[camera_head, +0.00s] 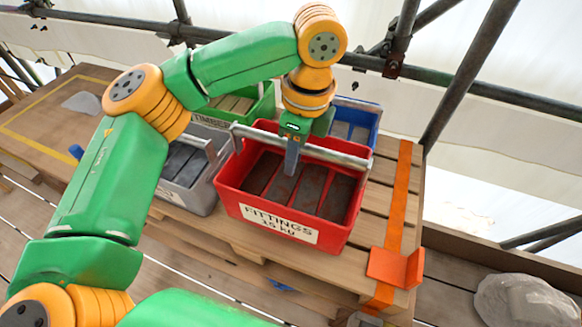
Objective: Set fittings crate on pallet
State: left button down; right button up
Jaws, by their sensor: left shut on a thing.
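The red fittings crate (235,200) carries a white label reading FITTINGS and holds several dark bars. A metal handle bar runs across its top. My left gripper (292,150) reaches down from above and is shut on this handle near its middle. The crate is at the front of the wooden pallet (385,205); I cannot tell whether its base touches the boards. My right gripper is not in view.
A grey crate (205,200) stands just left of the red one. A green crate (262,108) and a blue crate (372,117) stand behind. An orange strap (400,190) with an orange corner piece (397,268) lies along the pallet's right side. Scaffold tubes (470,80) rise behind. A rock (528,302) lies at right.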

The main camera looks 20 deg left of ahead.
aim_at(291, 191)
pick_arm(q)
notch_tip(291, 191, down, 8)
jog(key=shift+s+r+p, duration=0.1)
jog(key=shift+r+p, duration=0.15)
jog(key=shift+p, duration=0.2)
jog(key=c, duration=0.7)
grip_release()
jog(key=shift+c, duration=0.2)
jog(key=shift+s, duration=0.1)
jog(key=shift+r, duration=0.25)
jog(key=r, duration=0.4)
jog(key=d+r, duration=0.1)
jog(key=r, duration=0.6)
jog(key=shift+d+r, duration=0.25)
jog(key=shift+r, duration=0.05)
